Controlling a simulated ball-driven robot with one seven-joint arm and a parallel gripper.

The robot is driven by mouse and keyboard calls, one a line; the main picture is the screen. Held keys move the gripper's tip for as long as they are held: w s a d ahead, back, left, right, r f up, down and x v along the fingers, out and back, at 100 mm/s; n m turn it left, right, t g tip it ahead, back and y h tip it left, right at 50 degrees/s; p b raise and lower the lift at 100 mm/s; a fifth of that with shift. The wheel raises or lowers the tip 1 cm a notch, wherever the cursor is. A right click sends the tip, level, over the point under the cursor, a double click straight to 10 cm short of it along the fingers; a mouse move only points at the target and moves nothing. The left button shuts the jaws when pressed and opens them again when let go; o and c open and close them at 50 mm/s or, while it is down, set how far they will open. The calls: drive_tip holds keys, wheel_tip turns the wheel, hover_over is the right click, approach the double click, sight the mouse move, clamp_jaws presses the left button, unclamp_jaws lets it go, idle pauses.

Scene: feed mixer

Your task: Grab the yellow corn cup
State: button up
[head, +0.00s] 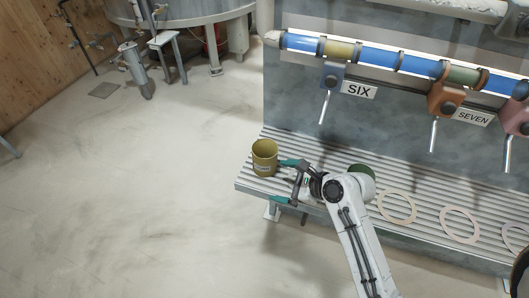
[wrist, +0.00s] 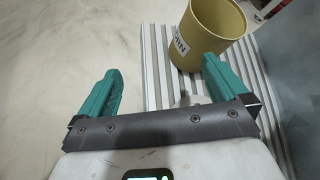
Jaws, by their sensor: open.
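The yellow corn cup (head: 264,158) stands upright at the left end of the ribbed metal shelf (head: 330,170) in the head view.
A dark green round item (head: 362,171) is partly hidden behind my arm. Pale rings (head: 397,206) lie on the shelf to the right. Levers hang above the shelf by the SIX (head: 358,90) and SEVEN (head: 473,118) signs. Open floor (head: 130,200) is at the left.

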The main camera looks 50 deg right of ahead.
sight(265, 154)
drive_tip(key=d+r+m, duration=0.1)
drive_tip(key=m, duration=0.1)
drive_tip(key=w+d+r+m+t+h, duration=0.1)
drive_tip(key=d+m, duration=0.1)
drive_tip(key=d+r+m+t+p, duration=0.1)
drive_tip(key=m, duration=0.1)
drive_tip(key=shift+w+d+r, duration=0.15)
drive_tip(key=shift+d+r, duration=0.15)
drive_tip(key=x, duration=1)
drive_tip(key=shift+w+d+f+p, duration=0.1)
drive_tip(key=shift+d+f+p, duration=0.1)
drive_tip(key=shift+f+p, duration=0.15)
drive_tip(key=shift+c, duration=0.2)
drive_tip(key=c, duration=0.7)
